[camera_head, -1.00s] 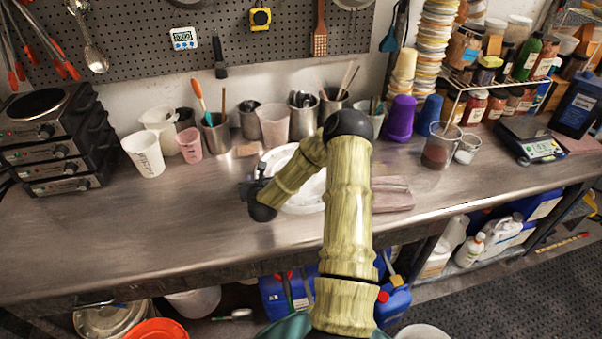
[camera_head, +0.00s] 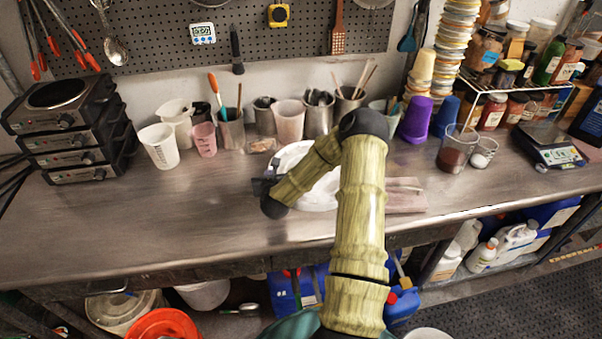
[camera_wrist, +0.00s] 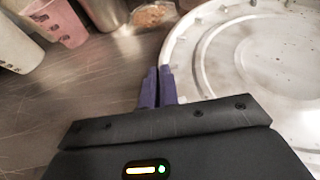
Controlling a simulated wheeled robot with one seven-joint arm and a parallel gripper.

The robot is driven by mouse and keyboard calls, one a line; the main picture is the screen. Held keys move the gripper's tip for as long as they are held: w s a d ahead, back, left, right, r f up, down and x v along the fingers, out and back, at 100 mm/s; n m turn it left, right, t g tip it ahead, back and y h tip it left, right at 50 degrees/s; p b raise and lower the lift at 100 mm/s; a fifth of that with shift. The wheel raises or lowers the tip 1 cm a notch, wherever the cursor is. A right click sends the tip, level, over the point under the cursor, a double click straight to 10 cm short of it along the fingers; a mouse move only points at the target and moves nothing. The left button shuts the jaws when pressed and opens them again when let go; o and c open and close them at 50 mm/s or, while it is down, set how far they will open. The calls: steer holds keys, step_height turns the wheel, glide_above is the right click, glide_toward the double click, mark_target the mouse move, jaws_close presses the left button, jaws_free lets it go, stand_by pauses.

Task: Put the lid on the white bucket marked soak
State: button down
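A white round lid (camera_head: 318,194) with a raised rim is at the middle of the steel counter, partly hidden behind my arm. It fills the right of the wrist view (camera_wrist: 235,62). My gripper (camera_head: 262,186) is at the lid's left edge. In the wrist view its two purple fingers (camera_wrist: 157,86) are nearly together at the rim, with a thin gap, and appear closed on it. A white bucket (camera_head: 205,294) is under the counter, partly hidden by the counter edge. Another white rim (camera_head: 428,334) shows at the bottom edge. I cannot read a soak mark on either.
An orange bucket (camera_head: 165,327) and a beige-lidded bucket (camera_head: 120,310) stand low at left. Blue jugs (camera_head: 285,297) are under the counter. Cups and tool pots (camera_head: 290,120) line the back. A pinkish slab (camera_head: 405,200) lies right of the lid. The counter's left front is clear.

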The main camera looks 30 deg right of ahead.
steer(key=shift+r, duration=0.1)
step_height(320, 180, up, 18)
steer(key=b, duration=0.1)
stand_by(0.4)
stand_by(0.7)
